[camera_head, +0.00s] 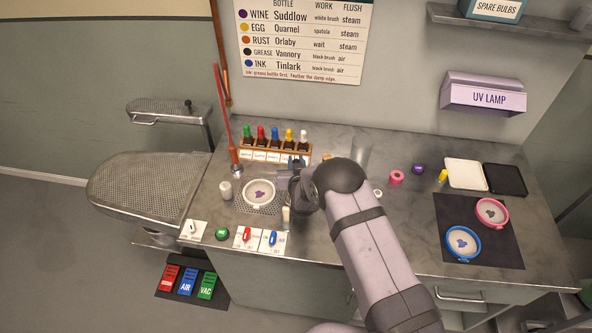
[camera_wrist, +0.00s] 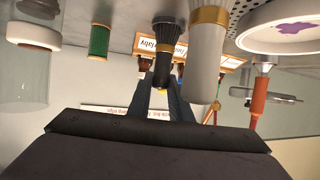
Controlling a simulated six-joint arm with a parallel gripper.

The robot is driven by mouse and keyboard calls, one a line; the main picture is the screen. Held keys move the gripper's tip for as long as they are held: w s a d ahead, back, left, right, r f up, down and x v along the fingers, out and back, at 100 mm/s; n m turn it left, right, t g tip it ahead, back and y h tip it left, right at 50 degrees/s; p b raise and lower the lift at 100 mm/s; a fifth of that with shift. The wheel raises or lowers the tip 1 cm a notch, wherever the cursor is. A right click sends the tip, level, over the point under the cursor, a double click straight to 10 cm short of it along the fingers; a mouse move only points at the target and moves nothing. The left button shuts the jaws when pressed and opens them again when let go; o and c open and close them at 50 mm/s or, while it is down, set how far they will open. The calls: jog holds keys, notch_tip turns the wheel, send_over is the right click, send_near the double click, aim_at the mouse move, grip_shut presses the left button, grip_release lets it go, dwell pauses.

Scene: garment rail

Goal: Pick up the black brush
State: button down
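The black brush (camera_wrist: 164,58) shows in the upside-down wrist view, with a dark handle, a gold ferrule and its bristle end toward the worktop. My gripper (camera_wrist: 162,100) has its two fingers at the handle's free end, one on each side as seen here. Whether they touch the handle or are closed on it is not clear.
A pale brush with a gold band (camera_wrist: 207,50) stands close beside the black one; it also shows in the head view (camera_head: 286,214). A rack of coloured-cap bottles (camera_head: 272,150) is behind my gripper. A round hoop with stained cloth (camera_head: 259,192) lies left. A clear glass (camera_head: 360,152) stands right.

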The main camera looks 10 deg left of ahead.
jog(key=shift+r, duration=0.2)
jog(key=shift+r+b, duration=1.95)
jog(key=shift+r, duration=2.9)
